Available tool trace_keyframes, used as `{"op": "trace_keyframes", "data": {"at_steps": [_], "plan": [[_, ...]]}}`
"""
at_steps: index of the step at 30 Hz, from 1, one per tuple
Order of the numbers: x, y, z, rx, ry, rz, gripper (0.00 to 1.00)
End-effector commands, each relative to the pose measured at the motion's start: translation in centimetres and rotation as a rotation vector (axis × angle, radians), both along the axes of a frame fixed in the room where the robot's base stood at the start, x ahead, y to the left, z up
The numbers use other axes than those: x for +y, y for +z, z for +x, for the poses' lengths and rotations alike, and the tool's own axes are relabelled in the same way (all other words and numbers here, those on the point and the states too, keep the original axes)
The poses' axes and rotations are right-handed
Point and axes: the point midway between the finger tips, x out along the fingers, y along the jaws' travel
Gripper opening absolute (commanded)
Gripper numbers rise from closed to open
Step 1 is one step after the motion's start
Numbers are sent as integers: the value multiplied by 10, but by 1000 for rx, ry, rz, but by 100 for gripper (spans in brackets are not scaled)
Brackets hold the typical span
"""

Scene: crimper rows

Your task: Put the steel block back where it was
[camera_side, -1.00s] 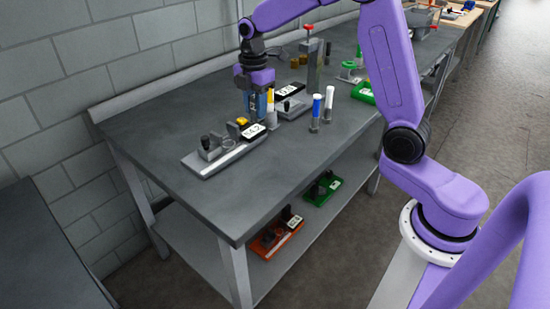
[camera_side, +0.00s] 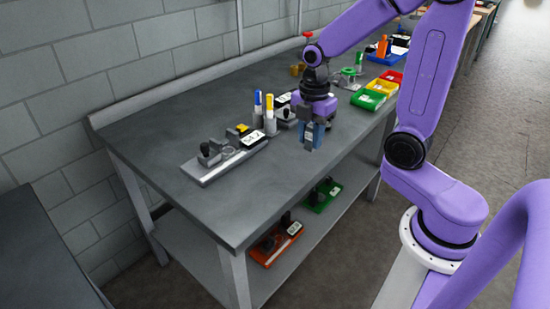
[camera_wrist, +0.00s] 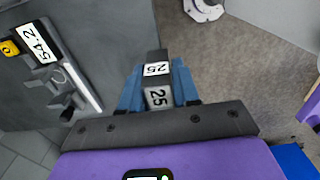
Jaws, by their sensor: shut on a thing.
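My gripper (camera_side: 312,137) is shut on the steel block (camera_wrist: 157,56), a grey block with white "25" labels. In the wrist view the block sits between the two blue fingers of my gripper (camera_wrist: 159,88). In the side view the fingers and the hand hide most of it. My gripper hangs near the front edge of the grey bench (camera_side: 175,125), right of the nearest fixture (camera_side: 225,160). I cannot tell how high the block is above the bench.
The fixture has a black knob, a yellow part and a display, reading "54.2" in the wrist view (camera_wrist: 36,42). Coloured bins (camera_side: 368,99) are further back. The front bench top is clear.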

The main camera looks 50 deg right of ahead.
Motion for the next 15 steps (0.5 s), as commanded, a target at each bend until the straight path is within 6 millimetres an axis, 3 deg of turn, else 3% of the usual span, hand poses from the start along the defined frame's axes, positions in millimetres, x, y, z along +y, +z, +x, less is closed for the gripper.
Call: {"op": "trace_keyframes", "data": {"at_steps": [15], "plan": [[-6, -41, 79, 3, 0, 0, 0]]}}
